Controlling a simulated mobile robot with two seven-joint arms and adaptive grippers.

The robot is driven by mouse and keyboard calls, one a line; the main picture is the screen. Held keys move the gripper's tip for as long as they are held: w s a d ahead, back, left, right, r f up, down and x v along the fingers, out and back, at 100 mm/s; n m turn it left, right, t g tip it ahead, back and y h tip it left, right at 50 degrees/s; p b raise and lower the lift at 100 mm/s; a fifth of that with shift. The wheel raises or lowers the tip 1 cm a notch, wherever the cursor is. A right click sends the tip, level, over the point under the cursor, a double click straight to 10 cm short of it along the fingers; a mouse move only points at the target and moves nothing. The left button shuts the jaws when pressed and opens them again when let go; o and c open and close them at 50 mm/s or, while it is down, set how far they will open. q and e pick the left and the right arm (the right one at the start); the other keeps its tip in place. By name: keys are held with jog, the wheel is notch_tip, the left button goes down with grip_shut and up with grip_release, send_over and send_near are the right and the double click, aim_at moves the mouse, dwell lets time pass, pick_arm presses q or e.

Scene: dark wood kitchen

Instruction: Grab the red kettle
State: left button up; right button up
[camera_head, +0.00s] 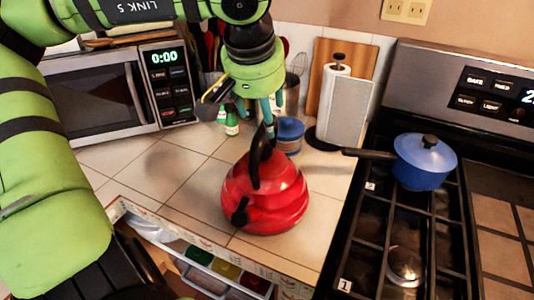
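The red kettle (265,203) stands upright on the tiled counter, left of the stove. It has a black handle arching over the top and a black spout toward the front left. My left gripper (269,122) comes down from above, and its fingers are at the top of the kettle's handle. The fingers overlap the handle in this view, and I cannot tell whether they are closed on it or only beside it. The kettle appears to rest on the counter. My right gripper is not in view.
A microwave (95,100) stands at the back left. A paper towel roll (345,108) and a blue jar (289,137) stand behind the kettle. A blue pot (425,165) sits on the stove, its handle pointing left. An open drawer (205,280) is below the counter's front edge.

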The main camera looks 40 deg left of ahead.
pick_arm(q)
jog(key=shift+p+x, duration=0.4)
jog(key=shift+x, duration=0.75)
jog(key=p+x, duration=0.1)
jog(key=x, duration=0.3)
jog(key=shift+r, duration=0.1)
jog(key=shift+w+a+f, duration=0.2)
jog(key=shift+f, duration=0.2)
grip_shut()
jog(key=shift+w+r, duration=0.1)
jog(key=shift+r, duration=0.05)
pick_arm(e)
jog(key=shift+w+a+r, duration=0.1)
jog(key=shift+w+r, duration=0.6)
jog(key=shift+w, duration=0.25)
